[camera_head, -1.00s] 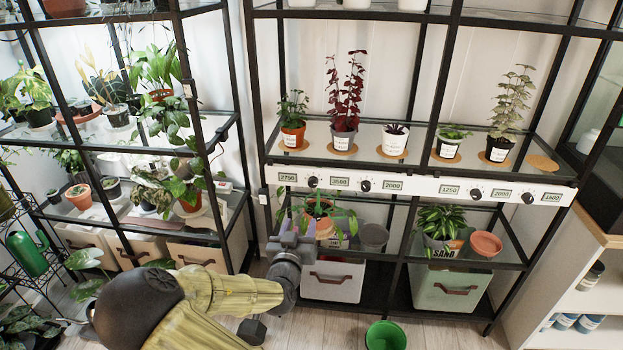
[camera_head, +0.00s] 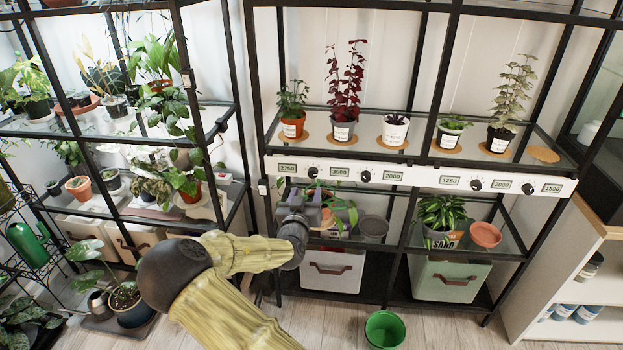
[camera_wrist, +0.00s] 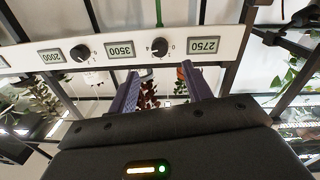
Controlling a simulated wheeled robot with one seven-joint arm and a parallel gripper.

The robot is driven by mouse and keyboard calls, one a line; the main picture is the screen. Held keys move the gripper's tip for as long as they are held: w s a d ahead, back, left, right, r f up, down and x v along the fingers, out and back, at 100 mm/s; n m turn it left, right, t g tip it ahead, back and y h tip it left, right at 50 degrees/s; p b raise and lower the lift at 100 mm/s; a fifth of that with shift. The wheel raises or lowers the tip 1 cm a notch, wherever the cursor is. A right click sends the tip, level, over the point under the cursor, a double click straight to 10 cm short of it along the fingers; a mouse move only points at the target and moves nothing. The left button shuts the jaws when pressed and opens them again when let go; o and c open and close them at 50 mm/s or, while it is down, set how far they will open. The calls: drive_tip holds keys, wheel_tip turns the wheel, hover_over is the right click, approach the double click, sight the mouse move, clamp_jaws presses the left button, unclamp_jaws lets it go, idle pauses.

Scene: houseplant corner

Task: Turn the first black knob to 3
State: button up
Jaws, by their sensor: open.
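The first black knob (camera_head: 312,172) is at the left of the white control strip (camera_head: 420,178), between the displays 2750 and 3500. It also shows in the wrist view (camera_wrist: 160,47), upside down, with small marks around it; its exact setting is too small to read. My gripper (camera_head: 298,192) is just below the strip, a little left of and below this knob. In the wrist view, my gripper (camera_wrist: 158,78) is open and empty, its two purple fingers pointing toward the strip with the knob between their lines. It is apart from the knob.
A second knob (camera_head: 365,176) sits to the right, with two more further right. Potted plants stand on the glass shelf above, such as a red-leaved one (camera_head: 341,130). A trailing plant (camera_head: 340,215) is close behind my gripper. A green bucket (camera_head: 385,330) is on the floor.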

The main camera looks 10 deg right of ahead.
sight(312, 175)
drive_tip(key=x, duration=0.8)
drive_tip(key=shift+w+d, duration=0.1)
drive_tip(key=shift+w, duration=0.15)
drive_tip(key=c, duration=1)
drive_tip(key=shift+n, duration=0.4)
drive_tip(key=n+b, duration=0.1)
drive_tip(key=n, duration=0.1)
drive_tip(key=shift+f+n, duration=0.1)
drive_tip(key=shift+n, duration=0.2)
drive_tip(key=shift+n+b, duration=0.45)
drive_tip(key=shift+n, duration=1.85)
